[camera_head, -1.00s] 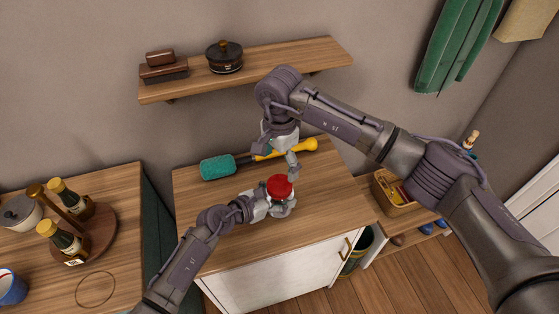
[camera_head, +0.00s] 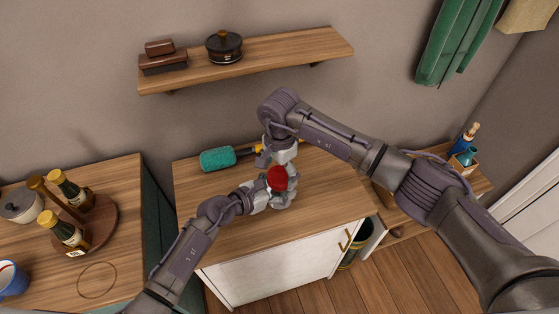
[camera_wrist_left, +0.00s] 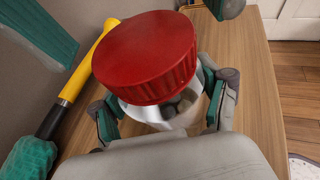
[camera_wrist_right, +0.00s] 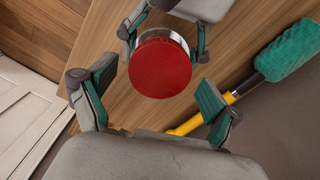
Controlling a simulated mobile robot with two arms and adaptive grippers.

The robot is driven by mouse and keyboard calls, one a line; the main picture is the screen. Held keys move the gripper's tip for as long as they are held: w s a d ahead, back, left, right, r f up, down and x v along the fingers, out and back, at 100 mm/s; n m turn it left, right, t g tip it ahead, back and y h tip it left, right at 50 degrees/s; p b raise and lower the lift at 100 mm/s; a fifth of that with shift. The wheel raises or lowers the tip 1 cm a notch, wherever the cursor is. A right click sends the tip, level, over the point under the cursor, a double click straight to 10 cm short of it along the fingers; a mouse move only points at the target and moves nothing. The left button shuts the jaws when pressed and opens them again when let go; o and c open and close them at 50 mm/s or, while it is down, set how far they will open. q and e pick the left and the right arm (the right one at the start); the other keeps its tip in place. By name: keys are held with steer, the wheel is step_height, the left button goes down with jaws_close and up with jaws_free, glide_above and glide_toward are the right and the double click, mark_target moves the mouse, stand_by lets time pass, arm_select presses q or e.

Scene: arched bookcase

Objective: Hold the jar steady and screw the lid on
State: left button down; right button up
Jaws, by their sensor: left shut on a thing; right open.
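The jar is a short metallic or glass body (camera_wrist_left: 165,115) with a red ribbed lid (camera_wrist_left: 145,58) on top. In the left wrist view the lid looks somewhat tilted on the jar. The red lid shows in the head view (camera_head: 277,178) above the cabinet top. My left gripper (camera_head: 272,196) is shut around the jar from the left, fingers on both sides of its body below the lid. My right gripper (camera_wrist_right: 155,95) is open and points down over the lid. In the right wrist view the round red lid (camera_wrist_right: 160,68) lies between and beyond its fingers, apart from them.
A teal duster (camera_head: 217,160) with a yellow and black handle lies behind the jar on the cabinet top (camera_head: 240,240). A wall shelf (camera_head: 290,50) with a dark pot (camera_head: 224,47) is above. The cabinet's front area is clear.

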steer(key=shift+f, duration=0.45)
